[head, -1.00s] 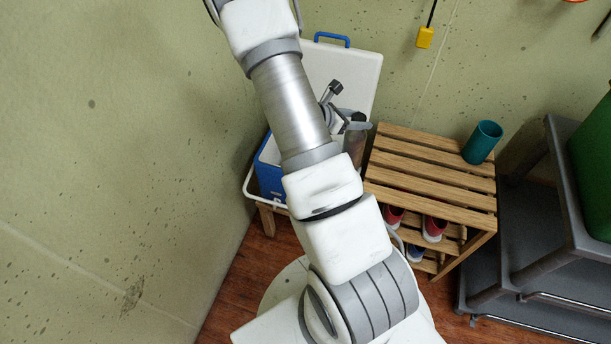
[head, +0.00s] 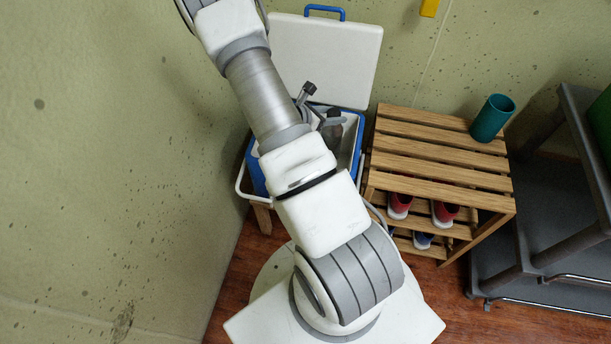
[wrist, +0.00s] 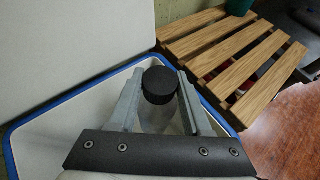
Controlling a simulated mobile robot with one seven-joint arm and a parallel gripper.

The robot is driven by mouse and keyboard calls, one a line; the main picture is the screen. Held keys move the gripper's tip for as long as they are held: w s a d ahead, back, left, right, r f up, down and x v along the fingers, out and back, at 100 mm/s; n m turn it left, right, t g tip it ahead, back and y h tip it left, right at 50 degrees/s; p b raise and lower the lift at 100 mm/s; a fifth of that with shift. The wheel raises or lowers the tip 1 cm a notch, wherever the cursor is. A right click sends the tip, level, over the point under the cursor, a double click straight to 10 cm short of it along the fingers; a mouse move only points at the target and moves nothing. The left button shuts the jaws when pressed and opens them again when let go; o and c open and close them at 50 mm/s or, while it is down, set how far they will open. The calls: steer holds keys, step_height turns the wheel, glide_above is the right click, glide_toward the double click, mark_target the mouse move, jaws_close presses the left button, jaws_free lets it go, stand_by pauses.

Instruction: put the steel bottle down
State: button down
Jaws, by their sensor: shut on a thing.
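The steel bottle has a round black cap (wrist: 160,85) and a grey body (wrist: 158,118) in the wrist view. My gripper (wrist: 158,90) is shut on it, with one finger on each side just below the cap. In the head view the bottle (head: 332,132) shows within the open mouth of a blue and white cooler (head: 357,150), partly behind my arm. The cooler's blue rim (wrist: 70,100) surrounds the bottle in the wrist view. The bottle's base is hidden, so I cannot tell whether it touches the cooler floor.
The cooler's white lid (head: 325,60) stands open behind it. A slatted wooden rack (head: 440,150) stands close on the right, with a teal cup (head: 492,118) on top and red shoes (head: 445,212) below. A grey shelf cart (head: 545,225) is further right. A wall is close on the left.

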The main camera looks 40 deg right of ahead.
mark_target(330, 141)
step_height(330, 141, down, 11)
steer(key=b, duration=0.3)
steer(key=shift+f+b, duration=0.15)
steer(key=shift+b, duration=0.2)
steer(key=shift+f, duration=0.2)
steer(key=shift+c, duration=1.7)
jaws_free()
steer(key=shift+r, duration=0.1)
